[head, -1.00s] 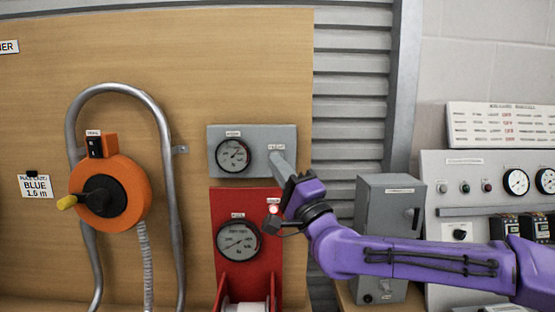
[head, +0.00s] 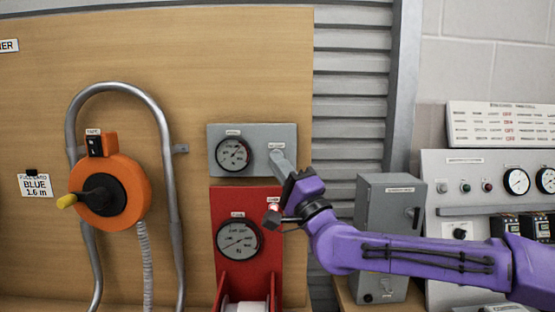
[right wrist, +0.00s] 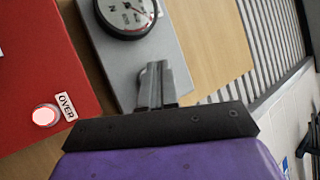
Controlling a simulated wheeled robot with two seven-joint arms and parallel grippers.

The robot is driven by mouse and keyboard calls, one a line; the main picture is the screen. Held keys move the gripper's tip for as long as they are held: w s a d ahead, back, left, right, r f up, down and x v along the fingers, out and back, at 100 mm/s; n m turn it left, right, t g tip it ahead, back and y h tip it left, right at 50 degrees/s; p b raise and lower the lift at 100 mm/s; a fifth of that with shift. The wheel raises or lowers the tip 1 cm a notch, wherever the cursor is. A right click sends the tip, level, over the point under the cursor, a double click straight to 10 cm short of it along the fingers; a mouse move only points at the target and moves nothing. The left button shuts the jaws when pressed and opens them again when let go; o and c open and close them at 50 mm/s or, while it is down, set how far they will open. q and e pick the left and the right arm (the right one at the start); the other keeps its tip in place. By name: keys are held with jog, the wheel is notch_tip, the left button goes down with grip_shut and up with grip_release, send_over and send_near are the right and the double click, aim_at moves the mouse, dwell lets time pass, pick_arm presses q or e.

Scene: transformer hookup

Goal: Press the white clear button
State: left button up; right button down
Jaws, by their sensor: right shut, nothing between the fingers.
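My right gripper (head: 278,156) is shut and empty, with its fingertips at the right part of the grey gauge panel (head: 264,131), just below a small label (head: 276,146). The shut fingers also show in the right wrist view (right wrist: 157,82), against the grey panel (right wrist: 105,62). I cannot tell whether the tips touch the panel. The white clear button does not show; the fingers cover the spot below the label. My left gripper is not in view.
Below is a red panel (head: 218,205) with a gauge and a glowing button (right wrist: 45,116) labelled OVER. An orange reel (head: 137,185) with a metal hoop (head: 167,130) stands left. A grey box (head: 372,210) and control panel (head: 440,170) stand right.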

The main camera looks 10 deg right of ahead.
jog(key=shift+w+d, duration=0.1)
jog(key=shift+w, duration=0.3)
dwell(0.7)
jog(key=shift+s, duration=0.15)
jog(key=shift+s+b, duration=0.45)
jog(key=shift+s, duration=0.2)
jog(key=shift+s+a+b, duration=0.2)
jog(key=shift+s+b, duration=0.05)
jog(key=shift+s, duration=0.55)
jog(key=shift+s+a+b, duration=0.2)
jog(key=shift+s+a, duration=0.05)
jog(key=shift+s, duration=0.6)
jog(key=shift+s+a+b, duration=0.2)
jog(key=shift+s+b, duration=0.05)
jog(key=shift+s, duration=0.55)
